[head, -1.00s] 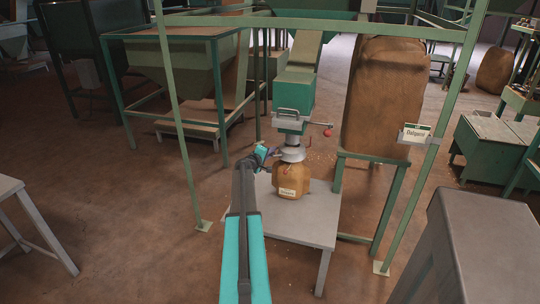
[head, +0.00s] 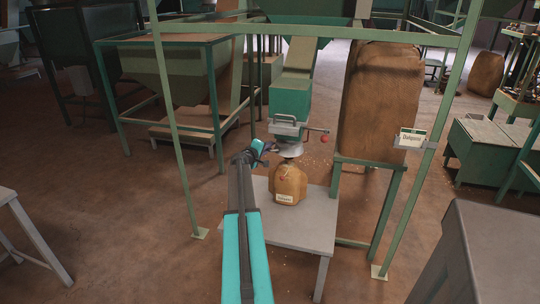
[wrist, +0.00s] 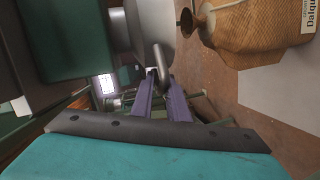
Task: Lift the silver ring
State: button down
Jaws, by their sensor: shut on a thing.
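The silver ring (head: 290,150) sits around the foot of the grey spout, above the brown sack (head: 290,182), in the head view. A gap shows between ring and sack neck. My gripper (head: 266,147) is at the ring's left side. In the wrist view my gripper (wrist: 157,78) is shut on a curved grey metal part of the silver ring (wrist: 162,62). The sack's open neck (wrist: 187,22) lies to the right there, apart from the ring. The sack stands upright on the grey table (head: 300,232), with a label on its front.
The green hopper box (head: 290,98) with a handle and a red-knobbed lever (head: 323,139) is just above. A green frame (head: 177,130) surrounds the station. A large brown sack (head: 380,105) stands behind right. A grey block (head: 480,250) is at front right.

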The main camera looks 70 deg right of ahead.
jog(key=shift+w+r, duration=0.1)
jog(key=shift+r, duration=0.75)
jog(key=c, duration=1.8)
grip_release()
jog(key=shift+c, duration=0.2)
jog(key=shift+f, duration=0.1)
jog(key=shift+a, duration=0.15)
jog(key=s+b+v, duration=0.1)
jog(key=v, duration=1.2)
jog(key=shift+w+a+b, duration=0.2)
jog(key=shift+w+b, duration=0.15)
jog(key=shift+b, duration=0.05)
